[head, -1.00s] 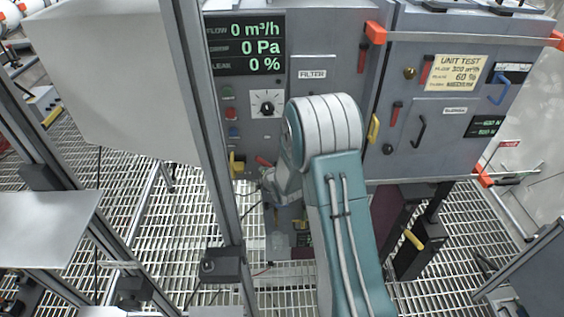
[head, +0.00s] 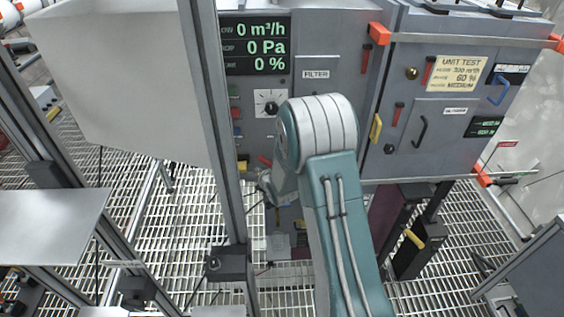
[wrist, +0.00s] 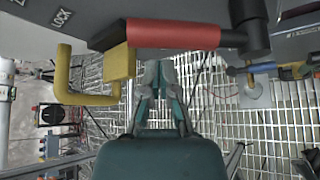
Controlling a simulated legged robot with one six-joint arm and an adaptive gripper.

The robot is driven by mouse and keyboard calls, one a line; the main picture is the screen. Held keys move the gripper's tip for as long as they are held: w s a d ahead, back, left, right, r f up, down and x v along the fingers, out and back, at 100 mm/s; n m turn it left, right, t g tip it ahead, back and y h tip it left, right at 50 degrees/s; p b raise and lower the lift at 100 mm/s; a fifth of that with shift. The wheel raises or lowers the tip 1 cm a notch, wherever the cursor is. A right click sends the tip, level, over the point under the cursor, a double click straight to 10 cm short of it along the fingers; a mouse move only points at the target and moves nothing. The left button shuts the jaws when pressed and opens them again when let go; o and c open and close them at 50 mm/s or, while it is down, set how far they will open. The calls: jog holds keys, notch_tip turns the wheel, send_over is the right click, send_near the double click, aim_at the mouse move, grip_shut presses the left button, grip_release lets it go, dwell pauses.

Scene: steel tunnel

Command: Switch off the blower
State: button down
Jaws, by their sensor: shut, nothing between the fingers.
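The grey blower cabinet (head: 318,115) stands ahead in the head view. Its display (head: 257,46) reads 0 m³/h, 0 Pa and 0 %. Below the display is a black knob on a white dial (head: 270,103), beside a column of small coloured buttons (head: 236,112) partly hidden by a post. In the wrist view a red-sleeved handle (wrist: 185,35) runs across the top, with a yellow hooked lever (wrist: 75,88) to its left and a "LOCK" label. My gripper (wrist: 159,68) is shut and empty just below the red handle; I cannot tell whether they touch. In the head view my arm hides part of the panel.
A grey metal post (head: 216,130) rises left of my arm, close to the panel. A pale box (head: 115,75) and a flat plate (head: 45,225) are at left. A cabinet marked "UNIT TEST" (head: 445,115) is at right. The floor is open grating (head: 290,285).

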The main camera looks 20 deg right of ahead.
jog(key=shift+s+d, duration=0.25)
jog(key=shift+d, duration=0.8)
jog(key=shift+a, duration=0.15)
